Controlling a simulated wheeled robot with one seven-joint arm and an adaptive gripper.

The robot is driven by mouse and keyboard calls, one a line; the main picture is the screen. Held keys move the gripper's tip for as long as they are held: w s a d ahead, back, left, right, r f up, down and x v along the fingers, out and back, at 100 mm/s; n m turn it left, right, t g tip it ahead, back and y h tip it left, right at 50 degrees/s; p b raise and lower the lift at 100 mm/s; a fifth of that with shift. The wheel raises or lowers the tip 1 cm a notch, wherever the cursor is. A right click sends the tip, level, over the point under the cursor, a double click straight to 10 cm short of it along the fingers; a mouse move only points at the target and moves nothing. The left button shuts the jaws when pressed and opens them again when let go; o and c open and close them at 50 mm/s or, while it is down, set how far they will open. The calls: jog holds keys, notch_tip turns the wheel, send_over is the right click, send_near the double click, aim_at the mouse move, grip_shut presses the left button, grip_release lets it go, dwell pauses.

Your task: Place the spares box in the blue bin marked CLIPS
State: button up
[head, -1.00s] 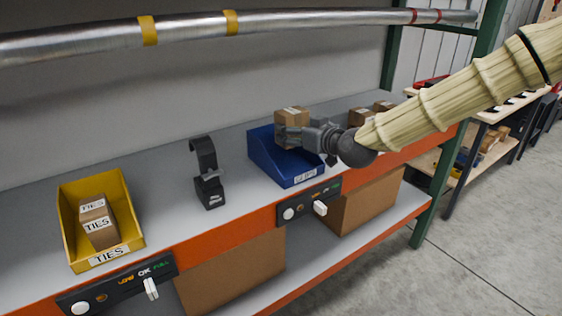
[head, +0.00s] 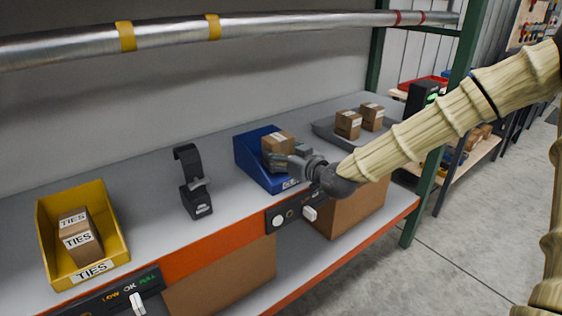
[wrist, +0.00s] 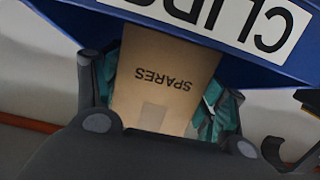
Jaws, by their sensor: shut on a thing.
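The spares box (head: 277,141) is a small brown carton, marked SPARES in the wrist view (wrist: 160,82). My gripper (head: 284,160) is shut on it, with a finger on either side in the wrist view. The blue bin (head: 248,151) stands on the grey shelf, and its CLIPS label (wrist: 265,22) shows upside down in the wrist view. In the head view the box overlaps the bin's opening, low against its back wall. I cannot tell whether it touches the bin floor. My gripper hides part of the bin's front and label.
A yellow TIES bin (head: 113,222) holding brown cartons stands at left. A black strap stand (head: 196,190) stands between the bins. A grey tray (head: 327,131) with two cartons lies at right. A metal pipe (head: 180,30) runs overhead.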

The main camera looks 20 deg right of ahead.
jog(key=shift+f, duration=1.1)
jog(key=shift+f, duration=0.25)
jog(key=o, duration=0.9)
jog(key=shift+o, duration=0.2)
jog(key=shift+r, duration=0.1)
jog(key=shift+r, duration=0.3)
jog(key=v, duration=1.2)
jog(key=shift+f, duration=0.2)
